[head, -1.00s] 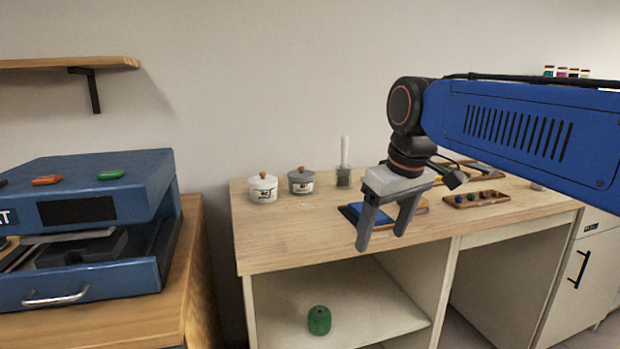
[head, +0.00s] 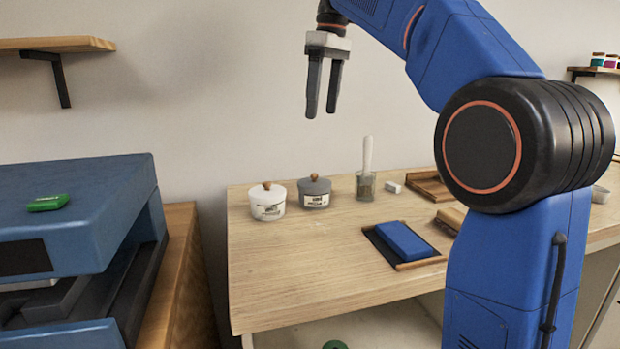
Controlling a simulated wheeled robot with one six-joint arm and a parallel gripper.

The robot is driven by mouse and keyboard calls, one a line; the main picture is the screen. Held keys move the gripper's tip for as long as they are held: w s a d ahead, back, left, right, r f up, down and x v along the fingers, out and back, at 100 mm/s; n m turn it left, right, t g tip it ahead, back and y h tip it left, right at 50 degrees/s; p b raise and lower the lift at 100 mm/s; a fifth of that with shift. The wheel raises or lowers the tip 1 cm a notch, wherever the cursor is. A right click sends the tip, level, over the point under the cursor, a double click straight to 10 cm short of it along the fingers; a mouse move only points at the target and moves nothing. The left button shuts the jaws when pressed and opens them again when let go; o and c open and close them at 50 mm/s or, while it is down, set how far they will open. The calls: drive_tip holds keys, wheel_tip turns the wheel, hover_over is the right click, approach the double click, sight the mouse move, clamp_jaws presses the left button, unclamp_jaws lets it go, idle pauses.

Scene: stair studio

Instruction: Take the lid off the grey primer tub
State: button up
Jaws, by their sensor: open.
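The grey primer tub (head: 316,200) stands upright at the back of the wooden workbench. Its grey lid (head: 314,184) is on it and has a small round wooden knob (head: 314,177) on top. My gripper (head: 321,116) is open and empty, pointing down. In the picture it hangs above the grey tub, well clear of the lid. How far it is in depth from the tub I cannot tell.
A white lidded tub (head: 267,206) stands close left of the grey tub. A glass jar (head: 365,187) with a white-handled tool stands right of it. A blue block (head: 405,240) lies on a tray nearer the front. The bench's front left (head: 290,280) is clear.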

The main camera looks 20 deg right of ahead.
hover_over(314, 179)
drive_tip(key=f, duration=1.1)
drive_tip(key=shift+s+d+f, duration=0.25)
drive_tip(key=shift+f, duration=0.15)
drive_tip(key=shift+w+f, duration=0.25)
drive_tip(key=shift+f, duration=1.1)
drive_tip(key=shift+w+f, duration=0.25)
drive_tip(key=shift+f, duration=1.05)
clamp_jaws()
drive_tip(key=shift+f, duration=0.1)
